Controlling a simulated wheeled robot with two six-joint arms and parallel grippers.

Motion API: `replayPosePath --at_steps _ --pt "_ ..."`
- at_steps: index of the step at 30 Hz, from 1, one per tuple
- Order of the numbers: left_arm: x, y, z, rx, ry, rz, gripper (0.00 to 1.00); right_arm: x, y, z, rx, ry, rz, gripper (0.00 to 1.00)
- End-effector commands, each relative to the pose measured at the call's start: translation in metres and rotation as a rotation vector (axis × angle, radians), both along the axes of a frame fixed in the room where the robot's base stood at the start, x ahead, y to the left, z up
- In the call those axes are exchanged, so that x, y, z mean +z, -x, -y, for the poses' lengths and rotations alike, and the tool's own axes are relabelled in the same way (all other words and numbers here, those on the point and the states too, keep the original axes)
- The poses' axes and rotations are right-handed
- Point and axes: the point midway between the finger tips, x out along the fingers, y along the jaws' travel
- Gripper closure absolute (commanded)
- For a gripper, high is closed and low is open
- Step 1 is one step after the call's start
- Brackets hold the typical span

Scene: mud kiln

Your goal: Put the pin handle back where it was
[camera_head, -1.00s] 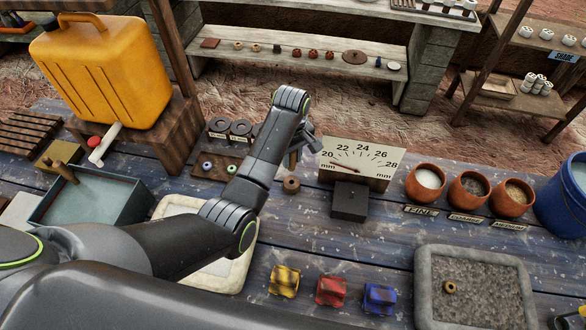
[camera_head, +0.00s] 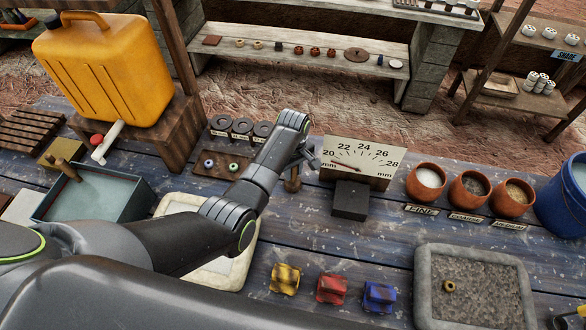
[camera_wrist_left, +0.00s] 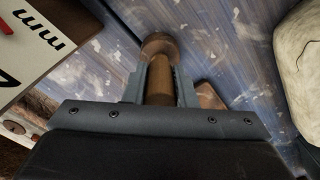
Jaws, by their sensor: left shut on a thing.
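The pin handle (camera_head: 292,184) is a brown wooden stem with a wider round end. In the head view it stands about upright on or just above the blue table, left of the gauge with the dial. My left gripper (camera_head: 305,160) is at its upper part. In the left wrist view the gripper (camera_wrist_left: 159,92) is shut on the stem of the pin handle (camera_wrist_left: 158,80), with the round end beyond the fingertips. I cannot tell whether that end touches the table. My right gripper is not in view.
The dial gauge (camera_head: 358,160) and a dark block (camera_head: 350,200) stand close to the right. A wooden rack with washers (camera_head: 222,165) is to the left. A pale slab (camera_head: 230,272) lies partly under my arm. Orange pots (camera_head: 468,188) stand farther right.

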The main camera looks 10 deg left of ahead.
Motion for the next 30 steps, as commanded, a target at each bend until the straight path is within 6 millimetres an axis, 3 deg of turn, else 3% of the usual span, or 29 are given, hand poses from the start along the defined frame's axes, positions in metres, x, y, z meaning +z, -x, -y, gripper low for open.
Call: replayPosePath --at_steps 1,2,6,14,19,30 --pt "-0.002 0.0 0.0 0.0 0.0 0.0 0.94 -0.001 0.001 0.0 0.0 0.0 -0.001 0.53" --pt "-0.001 0.0 0.0 0.0 -0.001 0.001 0.72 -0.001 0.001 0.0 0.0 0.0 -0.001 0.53" --pt "-0.001 0.0 0.0 0.0 0.0 0.0 0.54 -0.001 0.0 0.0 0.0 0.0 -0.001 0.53" --pt "0.0 0.0 0.0 0.0 0.0 0.0 0.54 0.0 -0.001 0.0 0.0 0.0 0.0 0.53" --pt "0.01 -0.001 0.0 0.0 0.001 0.002 0.54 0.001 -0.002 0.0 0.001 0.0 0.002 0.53" --pt "0.077 -0.002 0.0 0.0 0.0 0.006 0.54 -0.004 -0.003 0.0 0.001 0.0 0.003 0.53"
